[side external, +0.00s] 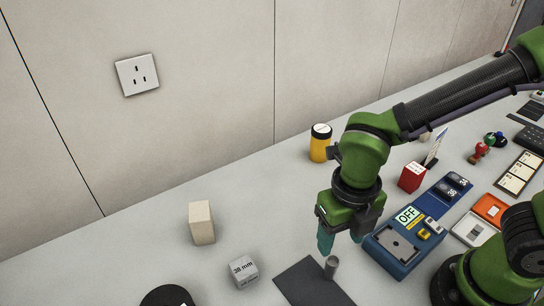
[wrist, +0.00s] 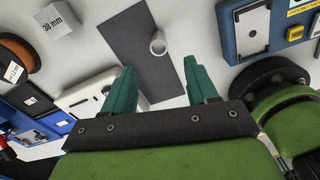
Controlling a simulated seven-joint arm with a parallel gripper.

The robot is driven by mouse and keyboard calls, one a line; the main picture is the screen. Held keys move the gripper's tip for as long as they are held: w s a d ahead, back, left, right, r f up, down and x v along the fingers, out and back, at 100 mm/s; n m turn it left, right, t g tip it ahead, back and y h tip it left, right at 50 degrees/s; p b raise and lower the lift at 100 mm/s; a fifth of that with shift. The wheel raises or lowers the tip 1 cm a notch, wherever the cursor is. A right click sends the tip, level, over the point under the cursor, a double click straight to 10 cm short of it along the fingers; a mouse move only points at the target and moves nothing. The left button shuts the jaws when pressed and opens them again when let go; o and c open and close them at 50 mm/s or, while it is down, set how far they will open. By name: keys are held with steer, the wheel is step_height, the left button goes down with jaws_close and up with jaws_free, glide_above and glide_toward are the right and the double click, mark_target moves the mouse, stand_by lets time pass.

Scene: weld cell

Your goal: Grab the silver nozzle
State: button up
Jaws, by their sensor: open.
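The silver nozzle (side external: 331,267) is a small grey cylinder standing upright on a dark grey mat (side external: 300,284) in the side view. In the wrist view the nozzle (wrist: 158,45) shows as a short tube with an open round end, on the dark mat (wrist: 128,22). My gripper (side external: 341,241) has teal fingers and points down, above and just behind the nozzle. In the wrist view my gripper (wrist: 161,78) is open, its two fingers apart with nothing between them. The nozzle lies beyond the fingertips, roughly in line with the gap.
A blue device with an OFF display (side external: 409,217) stands close to the right of my gripper. A grey block marked 38 mm (side external: 243,271) and a beige block (side external: 202,222) stand to the left. A yellow canister (side external: 320,144) is behind. The table between the beige block and the canister is clear.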

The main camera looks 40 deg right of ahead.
mark_target(333, 260)
step_height(333, 260, down, 10)
steer(key=shift+w+f, duration=0.1)
steer(key=shift+f, duration=0.15)
jaws_close()
stand_by(0.5)
